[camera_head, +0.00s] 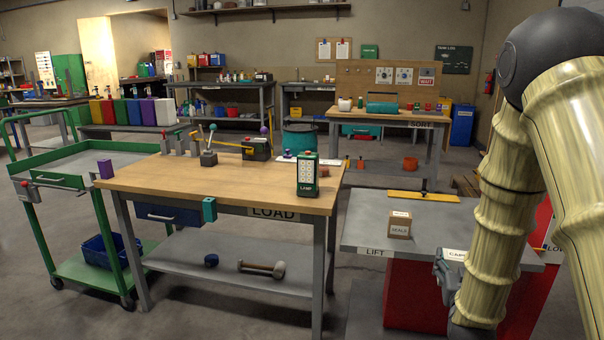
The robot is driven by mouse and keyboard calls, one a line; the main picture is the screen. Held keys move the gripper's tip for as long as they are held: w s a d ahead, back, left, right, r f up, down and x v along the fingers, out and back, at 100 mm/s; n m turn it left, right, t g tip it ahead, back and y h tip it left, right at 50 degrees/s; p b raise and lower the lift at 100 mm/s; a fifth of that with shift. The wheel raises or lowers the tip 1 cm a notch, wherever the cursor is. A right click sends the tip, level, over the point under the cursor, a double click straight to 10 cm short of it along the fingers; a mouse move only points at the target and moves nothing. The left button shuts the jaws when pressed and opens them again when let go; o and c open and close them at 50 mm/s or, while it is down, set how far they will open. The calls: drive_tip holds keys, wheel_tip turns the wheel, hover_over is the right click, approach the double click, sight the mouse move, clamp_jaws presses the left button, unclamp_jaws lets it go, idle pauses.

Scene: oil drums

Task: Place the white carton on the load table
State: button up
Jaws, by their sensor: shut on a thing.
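The white carton (457,254), with lettering that seems to read CAPS, shows at the right edge of the lift table, partly hidden by my arm. My gripper (446,264) is shut on it, just below and left of its visible face. I cannot tell whether the carton touches the lift surface. The load table (140,181) has a wooden top and a LOAD sign on its front edge. It stands left of my gripper, across a narrow gap from the lift.
A brown SEALS box (399,224) and a yellow bar (422,196) sit on the lift table (367,236). A green cart (50,180) stands left.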

drive_tip(key=s+a+f+n+t+y, duration=0.1)
drive_tip(key=a+f+n+y, duration=0.4)
drive_tip(key=a+f, duration=1.75)
drive_tip(key=s+r+p, duration=0.3)
drive_tip(key=r+p, duration=1)
drive_tip(key=r, duration=0.2)
drive_tip(key=s+r+m+p, duration=0.1)
drive_tip(key=s+r+p, duration=0.2)
drive_tip(key=r+p, duration=1.1)
drive_tip(key=shift+d+r+y, duration=0.4)
drive_tip(key=shift+d+r, duration=0.05)
drive_tip(key=shift+r, duration=0.35)
